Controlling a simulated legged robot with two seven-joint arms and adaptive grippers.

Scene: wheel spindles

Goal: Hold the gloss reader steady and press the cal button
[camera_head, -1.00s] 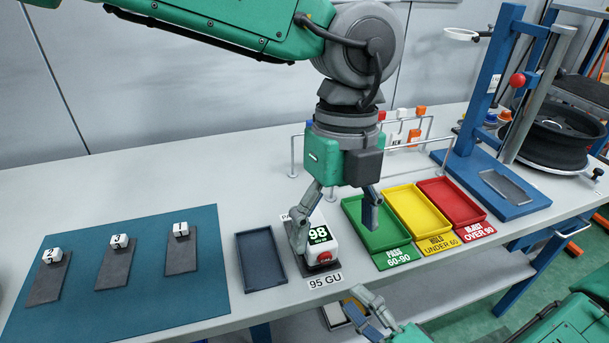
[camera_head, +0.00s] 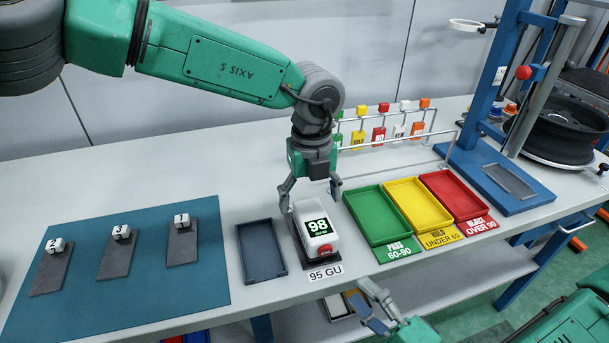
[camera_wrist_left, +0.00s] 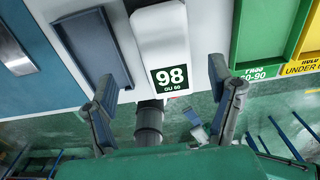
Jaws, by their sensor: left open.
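The gloss reader (camera_head: 317,238) is a white box with a dark display reading 98 and a red button (camera_head: 325,249) on its front end. It sits on a dark base behind the 95 GU label (camera_head: 325,273). My left gripper (camera_head: 311,197) is open and empty, above the reader's far end, fingers spread to either side. My right gripper (camera_head: 374,303) is open and empty, low beyond the table's front edge.
An empty dark tray (camera_head: 261,254) stands close left of the reader. Green (camera_head: 383,216), yellow (camera_head: 418,206) and red (camera_head: 454,195) trays stand to its right. Numbered blocks on dark plates rest on the blue mat (camera_head: 90,300). A tag rack (camera_head: 390,140) stands behind.

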